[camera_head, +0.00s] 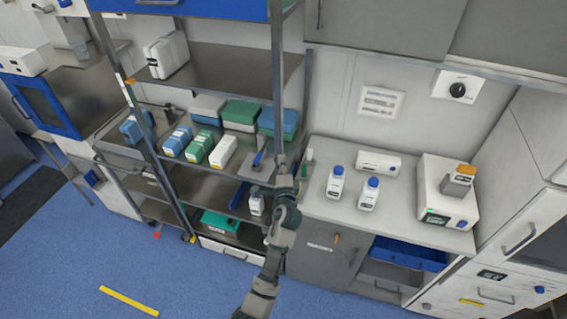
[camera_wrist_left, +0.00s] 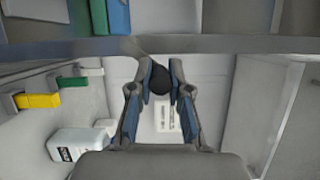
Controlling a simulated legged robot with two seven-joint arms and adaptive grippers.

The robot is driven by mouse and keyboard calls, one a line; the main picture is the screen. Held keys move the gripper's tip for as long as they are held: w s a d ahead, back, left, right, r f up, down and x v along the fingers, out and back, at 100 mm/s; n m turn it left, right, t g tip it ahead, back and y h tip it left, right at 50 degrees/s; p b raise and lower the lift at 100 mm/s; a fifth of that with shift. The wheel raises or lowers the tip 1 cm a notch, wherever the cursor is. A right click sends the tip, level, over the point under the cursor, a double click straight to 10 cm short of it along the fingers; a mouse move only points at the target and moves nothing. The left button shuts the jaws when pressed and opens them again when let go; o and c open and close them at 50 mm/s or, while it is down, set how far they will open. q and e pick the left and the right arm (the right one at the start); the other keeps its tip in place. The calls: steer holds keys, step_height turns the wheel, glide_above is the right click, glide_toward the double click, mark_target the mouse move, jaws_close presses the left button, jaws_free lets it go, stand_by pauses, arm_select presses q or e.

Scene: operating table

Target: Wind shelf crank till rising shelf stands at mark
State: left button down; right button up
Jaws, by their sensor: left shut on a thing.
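My left arm rises from the bottom middle of the head view, and its gripper (camera_head: 283,168) is at the right-hand post of the shelf unit. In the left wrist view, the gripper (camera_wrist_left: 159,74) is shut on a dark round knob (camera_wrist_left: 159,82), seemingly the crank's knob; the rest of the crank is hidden. A small orange mark (camera_head: 129,81) shows on the left post. My right gripper is not in view.
Blue, green and white boxes (camera_head: 203,146) fill the middle shelf. On the right, a counter (camera_head: 315,205) bears white bottles (camera_head: 335,183) and a white device (camera_head: 446,190). A shelf edge (camera_wrist_left: 215,44) crosses just above my fingers in the wrist view. The blue floor in front is clear.

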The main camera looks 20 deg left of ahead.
arm_select(q)
steer(key=shift+a, duration=0.1)
steer(key=c, duration=1.1)
jaws_free()
steer(key=shift+a, duration=0.1)
steer(key=v, duration=1.2)
steer(key=shift+w+f, duration=0.1)
